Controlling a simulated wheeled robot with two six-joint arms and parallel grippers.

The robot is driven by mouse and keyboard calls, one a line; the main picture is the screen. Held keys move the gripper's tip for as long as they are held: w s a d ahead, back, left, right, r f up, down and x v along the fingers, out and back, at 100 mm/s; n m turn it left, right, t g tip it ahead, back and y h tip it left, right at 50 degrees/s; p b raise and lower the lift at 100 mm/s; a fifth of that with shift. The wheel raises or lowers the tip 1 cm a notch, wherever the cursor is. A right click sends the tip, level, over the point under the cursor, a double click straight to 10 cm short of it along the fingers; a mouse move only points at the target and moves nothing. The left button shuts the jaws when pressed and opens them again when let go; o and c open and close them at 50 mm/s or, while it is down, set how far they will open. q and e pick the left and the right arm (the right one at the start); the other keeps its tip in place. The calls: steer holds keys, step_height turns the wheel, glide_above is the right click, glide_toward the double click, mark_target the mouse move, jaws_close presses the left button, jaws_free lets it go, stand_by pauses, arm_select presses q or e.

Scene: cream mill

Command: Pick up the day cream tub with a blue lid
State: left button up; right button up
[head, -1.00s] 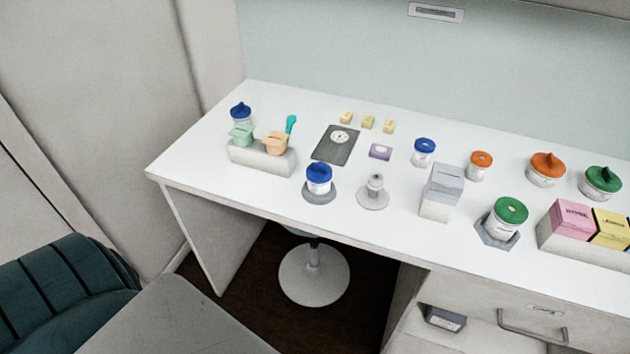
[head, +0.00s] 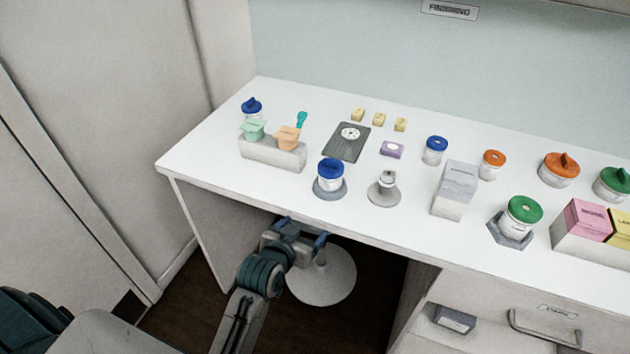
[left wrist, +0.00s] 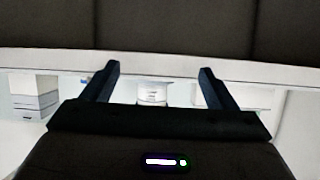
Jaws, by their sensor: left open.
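Three white tubs with blue lids stand on the white desk. One (head: 331,173) is at the front on a round grey pad, one (head: 435,151) is farther back to the right, and one with a pointed lid (head: 251,107) is at the back left. Their labels are too small to read. My left gripper (head: 304,231) is open and empty, in front of the desk's front edge and nearest the front tub, apart from it. In the left wrist view a white, labelled round thing (left wrist: 152,94) shows between the open fingers. My right gripper is not in view.
Beside the front tub are a grey stand (head: 383,190) and a grey box (head: 455,188). A stool (head: 322,280) stands under the desk. Orange- and green-lidded tubs are at right.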

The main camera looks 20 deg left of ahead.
arm_select(q)
step_height(320, 180, up, 3)
steer(key=t, duration=0.3)
glide_toward(326, 183)
steer(key=w, duration=0.2)
steer(key=shift+w+a+f+n, duration=0.1)
steer(key=shift+w+f+n, duration=0.05)
steer(key=shift+w+n, duration=0.2)
steer(key=w, duration=0.2)
steer(key=w+p, duration=0.1)
steer(key=w, duration=0.1)
steer(key=shift+w+f, duration=0.25)
steer(key=shift+w, duration=0.1)
steer(key=shift+w+f, duration=0.15)
steer(key=shift+w, duration=0.1)
steer(key=w+p, duration=0.1)
steer(key=w, duration=0.2)
steer(key=w+p, duration=0.1)
steer(key=shift+w+d+f+p, duration=0.2)
steer(key=shift+d+f+p, duration=0.1)
steer(key=shift+d+f, duration=0.1)
steer(key=shift+w+f, duration=0.15)
steer(key=shift+w, duration=0.25)
steer(key=shift+s, duration=0.1)
steer(key=shift+c, duration=1.3)
steer(key=c, duration=1)
steer(key=shift+r, duration=0.2)
